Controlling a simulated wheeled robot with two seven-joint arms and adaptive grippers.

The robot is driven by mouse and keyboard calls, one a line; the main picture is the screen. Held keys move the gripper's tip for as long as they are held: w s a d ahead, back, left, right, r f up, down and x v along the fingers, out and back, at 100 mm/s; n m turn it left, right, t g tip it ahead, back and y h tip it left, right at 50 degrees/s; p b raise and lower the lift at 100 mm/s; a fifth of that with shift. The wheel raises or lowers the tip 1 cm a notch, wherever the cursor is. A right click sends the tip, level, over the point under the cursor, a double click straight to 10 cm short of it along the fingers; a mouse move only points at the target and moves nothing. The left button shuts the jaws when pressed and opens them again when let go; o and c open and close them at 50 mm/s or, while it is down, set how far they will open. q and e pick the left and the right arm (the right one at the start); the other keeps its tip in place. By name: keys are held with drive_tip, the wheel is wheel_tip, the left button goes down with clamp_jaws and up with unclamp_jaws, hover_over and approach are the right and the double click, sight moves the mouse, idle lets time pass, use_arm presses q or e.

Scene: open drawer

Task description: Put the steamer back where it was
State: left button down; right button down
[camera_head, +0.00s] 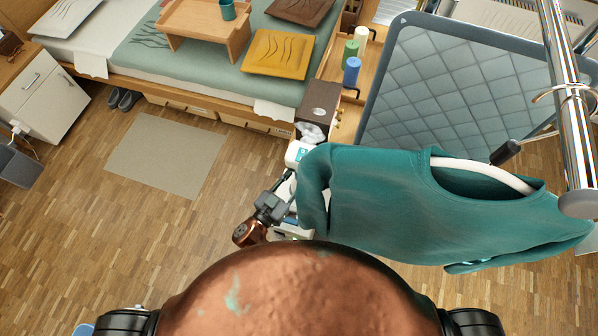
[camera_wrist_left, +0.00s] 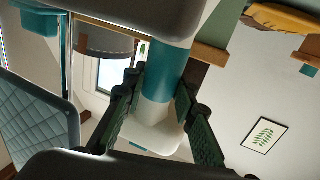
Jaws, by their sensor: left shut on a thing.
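The steamer (camera_head: 297,153) is white with teal parts. It shows in the head view just left of the hanging teal sweater, which partly hides it. My left gripper (camera_head: 287,181) is beside the sweater's left sleeve, shut on the steamer. In the left wrist view the steamer's white and teal body (camera_wrist_left: 155,108) stands between the two dark fingers of my left gripper (camera_wrist_left: 157,104). The lower part of the steamer is hard to make out in the head view. My right gripper is not in view.
The teal sweater (camera_head: 380,205) hangs on a white hanger by a chrome pole (camera_head: 567,90). Behind it is a grey quilted panel (camera_head: 450,85). A wooden shelf unit (camera_head: 344,125) holds a brown box (camera_head: 320,97) and coloured cylinders.

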use_arm(q)
drive_tip(key=shift+f, duration=0.1)
drive_tip(key=c, duration=1.6)
unclamp_jaws()
drive_tip(key=shift+f, duration=0.15)
drive_tip(key=shift+s, duration=0.1)
drive_tip(key=p+v, duration=0.1)
drive_tip(key=v, duration=1.1)
drive_tip(key=shift+p, duration=0.3)
